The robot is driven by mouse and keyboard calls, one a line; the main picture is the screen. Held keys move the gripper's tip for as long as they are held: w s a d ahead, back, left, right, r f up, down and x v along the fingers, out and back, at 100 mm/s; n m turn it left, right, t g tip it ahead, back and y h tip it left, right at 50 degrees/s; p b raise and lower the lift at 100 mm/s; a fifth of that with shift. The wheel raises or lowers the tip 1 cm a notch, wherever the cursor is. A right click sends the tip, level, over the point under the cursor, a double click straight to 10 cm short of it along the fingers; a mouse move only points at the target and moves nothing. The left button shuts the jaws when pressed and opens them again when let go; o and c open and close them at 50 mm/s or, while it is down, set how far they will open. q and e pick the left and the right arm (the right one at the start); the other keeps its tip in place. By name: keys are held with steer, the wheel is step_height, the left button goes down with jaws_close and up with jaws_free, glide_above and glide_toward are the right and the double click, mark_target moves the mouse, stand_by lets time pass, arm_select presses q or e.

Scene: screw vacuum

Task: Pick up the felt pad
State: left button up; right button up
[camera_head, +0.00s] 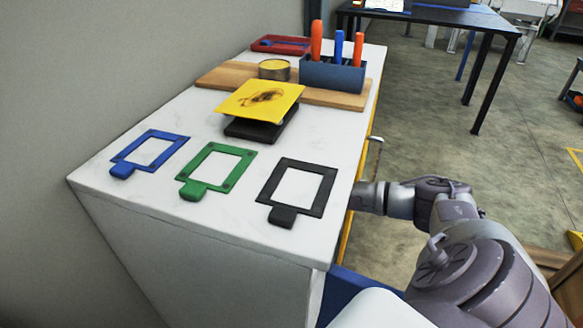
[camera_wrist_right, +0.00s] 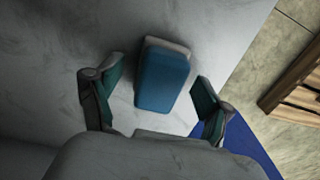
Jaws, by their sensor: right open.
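A blue block with a pale grey layer along its far edge (camera_wrist_right: 162,78), which looks like the felt pad, lies on a grey surface in the right wrist view. My right gripper (camera_wrist_right: 158,70) is open, with one finger on each side of the block. There is a gap on both sides, wider on the left, and I see no contact. I cannot make out this block in the head view. There my right arm reaches in from the right and its gripper is hidden behind the counter's right edge. My left gripper is in neither view.
The white counter (camera_head: 240,212) holds a blue frame (camera_head: 124,160), a green frame (camera_head: 247,164) and a black frame (camera_head: 317,211). Behind them are a yellow sheet (camera_head: 240,102) on a black block, a tin (camera_head: 274,67) and a tool holder (camera_head: 332,77).

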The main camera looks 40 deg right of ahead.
steer(key=c, duration=1.2)
steer(key=shift+c, duration=0.2)
steer(key=shift+r, duration=0.1)
